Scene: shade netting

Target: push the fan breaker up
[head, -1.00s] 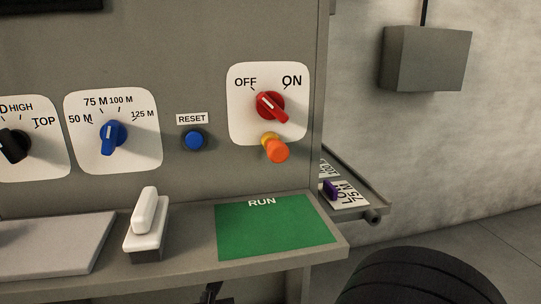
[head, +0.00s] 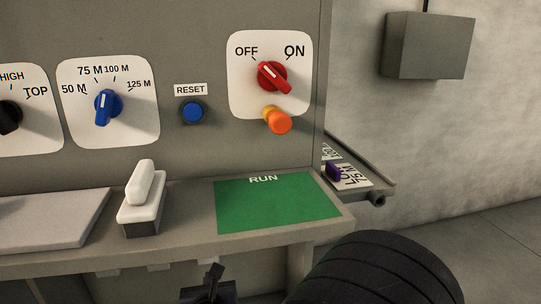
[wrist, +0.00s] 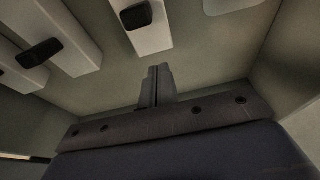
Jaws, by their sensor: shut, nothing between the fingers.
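In the wrist view, several pale breaker-like blocks with dark toggles hang in a row on a grey surface. The nearest block (wrist: 152,38) has a black toggle (wrist: 136,15) just beyond my fingertips. Another block (wrist: 66,40) with a black toggle (wrist: 40,54) is to its left. No labels show, so I cannot tell which is the fan breaker. My gripper (wrist: 154,72) is shut and empty, apparently short of the nearest toggle; I cannot tell whether it touches. In the head view, my gripper (head: 214,272) is below the shelf edge, close to small pale blocks (head: 158,267) partly hidden by the shelf.
Above the shelf (head: 335,218) is a panel with a blue dial (head: 106,106), a blue reset button (head: 192,112), a red switch (head: 273,76) and an orange knob (head: 280,122). A white handle (head: 140,190) and a green RUN mat (head: 280,205) are on the shelf.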

